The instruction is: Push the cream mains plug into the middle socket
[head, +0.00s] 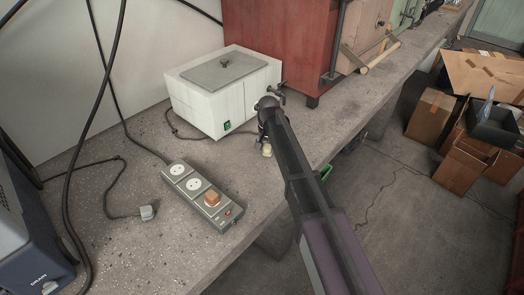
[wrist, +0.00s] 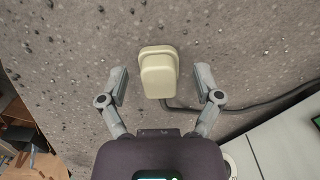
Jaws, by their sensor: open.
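The cream mains plug (wrist: 159,74) lies on the concrete bench between the fingers of my gripper (wrist: 161,86) in the wrist view. My gripper is open, with a gap on each side of the plug. In the head view a bit of the plug (head: 267,150) shows beside my arm, near the white box. The grey socket strip (head: 228,213) lies to its left and nearer. Its middle socket (head: 194,184) is white, round and empty. The far socket (head: 178,170) is also empty, and a brown plug (head: 212,198) sits in the near one.
A white lidded box (head: 205,103) stands just behind the plug, with a dark cable (head: 185,135) beside it. A grey plug (head: 147,212) on a cable lies left of the strip. A blue appliance (head: 32,235) stands at far left. The bench's front edge is right of the strip.

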